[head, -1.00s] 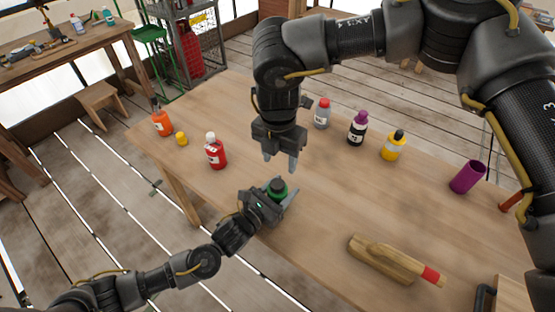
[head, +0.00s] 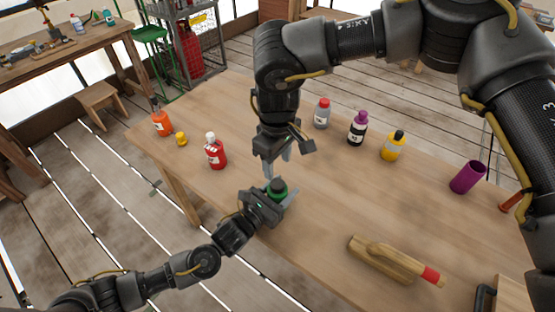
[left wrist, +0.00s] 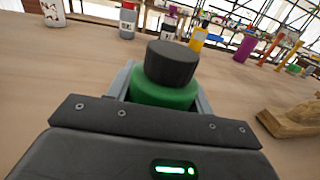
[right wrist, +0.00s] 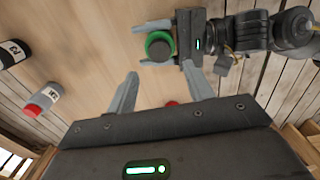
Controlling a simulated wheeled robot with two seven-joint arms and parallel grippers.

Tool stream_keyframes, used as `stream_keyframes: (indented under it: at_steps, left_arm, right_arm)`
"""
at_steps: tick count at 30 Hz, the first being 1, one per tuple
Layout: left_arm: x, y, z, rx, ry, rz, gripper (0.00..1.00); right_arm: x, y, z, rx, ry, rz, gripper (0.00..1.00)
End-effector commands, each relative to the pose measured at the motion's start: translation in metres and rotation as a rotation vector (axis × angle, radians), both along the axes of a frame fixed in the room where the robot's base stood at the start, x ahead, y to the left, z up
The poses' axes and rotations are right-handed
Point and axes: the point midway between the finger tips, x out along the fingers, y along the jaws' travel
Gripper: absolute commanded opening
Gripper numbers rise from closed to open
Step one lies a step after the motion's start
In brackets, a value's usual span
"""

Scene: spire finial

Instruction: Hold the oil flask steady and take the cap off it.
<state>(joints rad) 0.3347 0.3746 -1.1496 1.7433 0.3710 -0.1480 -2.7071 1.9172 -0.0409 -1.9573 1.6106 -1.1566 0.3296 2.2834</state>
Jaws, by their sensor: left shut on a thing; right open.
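The oil flask is green with a black cap; in the left wrist view the flask (left wrist: 165,96) stands upright with its cap (left wrist: 172,64) on top. My left gripper (head: 281,198) is shut around the flask body near the table's front edge. My right gripper (head: 278,163) is open and empty, just above and behind the flask, its fingers pointing down. In the right wrist view the cap (right wrist: 160,46) and green flask lie beyond the open fingers (right wrist: 163,88), apart from them. The flask's lower part is hidden by my left gripper.
On the wooden table (head: 320,230) stand a red bottle (head: 215,152), an orange bottle (head: 161,122), a grey bottle (head: 322,115), a black-and-white bottle (head: 357,130), a yellow bottle (head: 393,146) and a purple cup (head: 467,177). A wooden tool (head: 385,260) lies front right.

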Motion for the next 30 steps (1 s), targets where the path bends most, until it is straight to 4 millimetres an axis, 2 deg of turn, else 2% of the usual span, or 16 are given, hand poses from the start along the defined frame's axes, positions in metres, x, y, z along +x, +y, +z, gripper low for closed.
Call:
stream_keyframes:
  at_steps: [5,18,23,30]
  left_arm:
    - [0.0,0.0,-0.002,0.004,0.003,0.0,0.0]
    - [0.0,0.0,-0.002,0.004,0.003,0.0,0.0]
    - [0.0,0.0,-0.002,0.004,0.003,0.0,0.0]
    - [-0.001,0.0,-0.003,0.004,0.003,0.0,0.0]
  right_arm:
    - [0.0,0.0,-0.011,-0.001,0.002,0.001,0.52]
    - [0.0,0.0,-0.071,-0.002,0.001,0.002,0.52]
    - [0.001,0.0,-0.079,-0.001,-0.001,0.002,0.52]
    - [0.0,0.0,-0.08,-0.001,-0.001,0.002,0.52]
